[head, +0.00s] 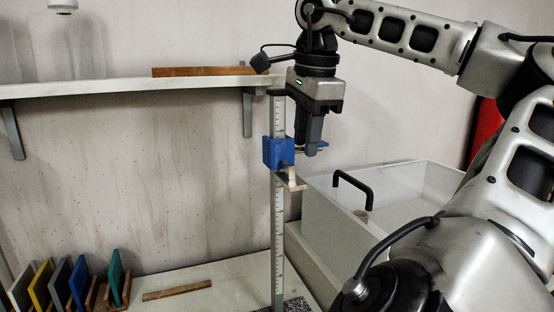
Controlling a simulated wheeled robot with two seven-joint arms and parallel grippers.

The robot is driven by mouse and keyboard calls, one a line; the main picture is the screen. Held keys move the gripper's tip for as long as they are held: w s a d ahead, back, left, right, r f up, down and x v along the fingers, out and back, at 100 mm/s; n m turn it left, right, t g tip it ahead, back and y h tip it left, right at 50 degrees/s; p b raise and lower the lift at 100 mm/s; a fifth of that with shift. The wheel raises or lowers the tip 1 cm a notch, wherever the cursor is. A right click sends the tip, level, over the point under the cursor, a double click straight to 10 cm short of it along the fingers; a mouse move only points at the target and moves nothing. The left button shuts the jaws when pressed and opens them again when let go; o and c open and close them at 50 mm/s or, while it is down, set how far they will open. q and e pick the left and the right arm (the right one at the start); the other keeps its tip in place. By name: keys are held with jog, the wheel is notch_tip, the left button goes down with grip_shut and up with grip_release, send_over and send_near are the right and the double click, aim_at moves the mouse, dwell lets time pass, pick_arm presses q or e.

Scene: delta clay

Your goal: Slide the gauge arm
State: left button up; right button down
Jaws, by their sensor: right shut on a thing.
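The height gauge has an upright grey post (278,220) with a ruled scale. A blue slider block (278,153) sits around the post on its upper part. A pale pointer (292,181) sticks out just below the block. My right gripper (312,150) comes down from above, right of the post, with its fingers pointing down. It is shut on the blue side part of the gauge arm, and a bit of blue shows just past the fingers. The exact contact is hidden by the fingers. My left gripper is not in view.
A white shelf (120,87) with a wooden strip (205,71) is at upper left. A pale drawer box (400,205) with a black handle (355,187) stands at right. Coloured plates (78,283) stand in a rack at lower left; a wooden strip (177,290) lies nearby.

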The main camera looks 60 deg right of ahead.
jog(key=shift+r+p, duration=0.35)
jog(key=shift+r, duration=1.1)
jog(key=c, duration=1.1)
grip_release()
